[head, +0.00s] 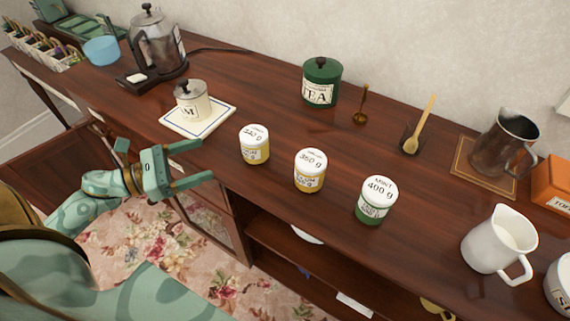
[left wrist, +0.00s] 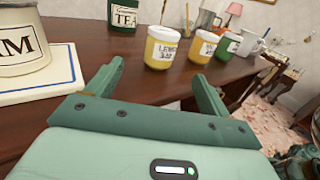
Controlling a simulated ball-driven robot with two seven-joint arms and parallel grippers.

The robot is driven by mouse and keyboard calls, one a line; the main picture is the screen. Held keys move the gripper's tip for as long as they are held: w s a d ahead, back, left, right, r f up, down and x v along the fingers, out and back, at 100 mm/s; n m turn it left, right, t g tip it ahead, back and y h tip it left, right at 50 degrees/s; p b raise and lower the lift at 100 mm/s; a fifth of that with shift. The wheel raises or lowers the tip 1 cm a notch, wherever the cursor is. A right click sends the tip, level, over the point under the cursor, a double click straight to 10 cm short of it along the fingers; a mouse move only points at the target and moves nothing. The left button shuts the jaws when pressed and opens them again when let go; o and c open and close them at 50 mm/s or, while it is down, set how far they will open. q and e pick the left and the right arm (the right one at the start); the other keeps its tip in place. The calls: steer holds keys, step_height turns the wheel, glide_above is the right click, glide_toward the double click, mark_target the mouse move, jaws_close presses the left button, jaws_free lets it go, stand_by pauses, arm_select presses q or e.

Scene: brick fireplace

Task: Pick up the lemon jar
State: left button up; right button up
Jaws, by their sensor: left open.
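The lemon jar is a small yellow jar with a white lid, on the wooden sideboard in the head view (head: 254,148). In the left wrist view its label reads LEMON and it stands upright ahead, between the fingers' directions (left wrist: 164,48). My left gripper (head: 205,161) is open and empty at the sideboard's front edge, left of the jar and apart from it. Its two fingers also show in the left wrist view (left wrist: 157,76). My right gripper is not in view.
A second yellow jar (head: 310,170) and a green mint jar (head: 377,200) stand to the right of the lemon jar. A cream jar (head: 193,102) stands on a white tile (head: 222,117) behind the gripper. A green tea tin (head: 321,84) stands farther back. A white jug (head: 497,240) is at right.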

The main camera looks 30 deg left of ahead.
mark_target(262, 136)
arm_select(q)
steer(key=x, duration=0.4)
steer(key=shift+a+r, duration=0.15)
steer(key=x, duration=0.5)
steer(key=shift+w, duration=0.15)
steer(key=shift+w+d, duration=0.5)
steer(key=shift+d, duration=0.05)
steer(key=x, duration=0.5)
steer(key=shift+s+d+r, duration=0.2)
steer(key=shift+r, duration=0.2)
steer(key=c, duration=1.3)
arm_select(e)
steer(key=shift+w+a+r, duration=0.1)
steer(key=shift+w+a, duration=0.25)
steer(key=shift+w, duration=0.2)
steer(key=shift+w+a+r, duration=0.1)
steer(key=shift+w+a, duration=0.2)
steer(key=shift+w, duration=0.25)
